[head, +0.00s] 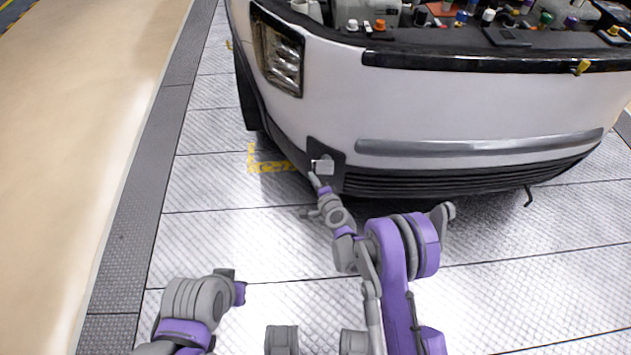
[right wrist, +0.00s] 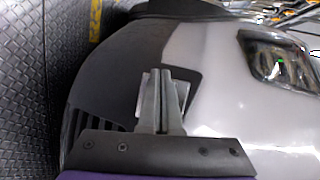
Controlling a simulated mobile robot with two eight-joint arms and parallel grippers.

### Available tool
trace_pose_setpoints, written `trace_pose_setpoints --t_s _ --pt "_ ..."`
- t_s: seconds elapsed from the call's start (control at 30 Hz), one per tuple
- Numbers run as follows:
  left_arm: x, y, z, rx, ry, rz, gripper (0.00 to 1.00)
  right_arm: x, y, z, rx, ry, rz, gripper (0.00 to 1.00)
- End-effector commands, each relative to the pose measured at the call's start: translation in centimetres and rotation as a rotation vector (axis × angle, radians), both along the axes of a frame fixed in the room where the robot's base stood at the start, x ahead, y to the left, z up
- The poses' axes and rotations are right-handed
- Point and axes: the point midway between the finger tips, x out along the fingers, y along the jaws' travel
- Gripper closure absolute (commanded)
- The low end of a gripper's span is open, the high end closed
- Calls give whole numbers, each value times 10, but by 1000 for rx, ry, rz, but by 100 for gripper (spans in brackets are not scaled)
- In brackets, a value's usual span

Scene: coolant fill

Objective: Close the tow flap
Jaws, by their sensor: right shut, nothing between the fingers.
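The tow flap (head: 323,166) is a small pale square plate in a dark surround (head: 334,147) at the lower left of the car's front bumper. My right gripper (head: 313,177) is shut and empty, with its fingertips at the flap's lower left edge in the head view. In the right wrist view the shut fingers (right wrist: 161,75) stand in front of the flap (right wrist: 146,88) and hide its middle. I cannot tell whether they touch it, or how far the flap is swung.
The white car front (head: 470,105) fills the upper right, with a headlight (head: 281,62) above the flap and an open engine bay on top. A dark lower grille (head: 450,183) lies right of the flap. The plated floor (head: 215,240) to the left is clear.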

Motion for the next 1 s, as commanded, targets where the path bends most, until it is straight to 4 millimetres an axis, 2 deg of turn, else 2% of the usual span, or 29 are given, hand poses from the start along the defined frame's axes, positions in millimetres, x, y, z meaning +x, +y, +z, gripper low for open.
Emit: trace_pose_setpoints --t_s 0.4,1.0 --pt "2 0 -11 0 3 0 100 18 10 0 -1 -1 -1 100" --pt "2 0 -11 0 3 0 100 20 10 0 -1 -1 -1 100"
